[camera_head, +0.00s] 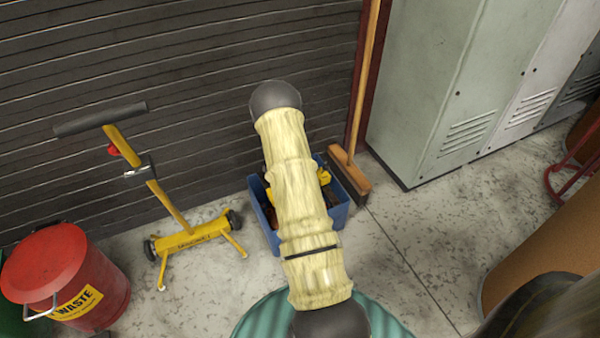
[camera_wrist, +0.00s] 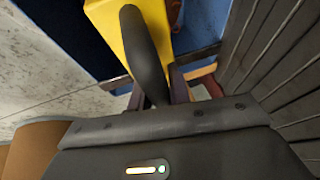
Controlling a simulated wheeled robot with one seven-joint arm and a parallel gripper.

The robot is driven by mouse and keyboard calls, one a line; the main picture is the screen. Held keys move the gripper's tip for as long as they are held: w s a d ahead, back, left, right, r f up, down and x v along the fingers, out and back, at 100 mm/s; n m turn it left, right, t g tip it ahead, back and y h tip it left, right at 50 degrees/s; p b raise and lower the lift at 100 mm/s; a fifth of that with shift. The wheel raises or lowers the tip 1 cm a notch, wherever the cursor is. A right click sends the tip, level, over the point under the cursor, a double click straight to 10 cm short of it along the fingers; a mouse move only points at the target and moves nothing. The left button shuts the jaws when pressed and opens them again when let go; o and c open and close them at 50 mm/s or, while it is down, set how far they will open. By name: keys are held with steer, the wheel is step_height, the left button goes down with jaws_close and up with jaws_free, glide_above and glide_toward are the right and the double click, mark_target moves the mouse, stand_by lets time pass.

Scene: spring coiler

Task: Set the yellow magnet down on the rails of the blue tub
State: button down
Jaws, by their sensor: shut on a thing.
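The yellow magnet (camera_wrist: 108,22) is at the top of the wrist view, with a dark curved handle across it. My gripper (camera_wrist: 157,92) is shut on the magnet by this handle. The blue tub (camera_head: 338,214) stands on the floor by the shutter wall, with dark and orange-brown things inside. Its blue side also shows behind the magnet in the wrist view (camera_wrist: 193,18). In the head view a yellow part of the magnet (camera_head: 323,177) shows beside my arm, over the tub. My arm hides my gripper and the middle of the tub there. I cannot tell whether the magnet touches the rails.
A broom (camera_head: 350,172) leans right of the tub, close to it. Grey lockers (camera_head: 425,90) stand farther right. A yellow wheeled magnetic sweeper (camera_head: 175,205) and a red waste can (camera_head: 65,275) stand left. Bare floor lies between the sweeper and tub.

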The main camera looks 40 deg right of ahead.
steer(key=shift+f+b, duration=0.5)
stand_by(1.1)
steer(key=c, duration=1.2)
jaws_free()
steer(key=shift+w, duration=0.1)
steer(key=shift+c, duration=0.2)
steer(key=shift+d, duration=0.1)
steer(key=shift+a+r, duration=0.3)
steer(key=shift+r, duration=0.1)
steer(key=p+v, duration=0.6)
steer(key=v, duration=1)
steer(key=shift+s+r+p, duration=0.25)
steer(key=shift+p, duration=0.05)
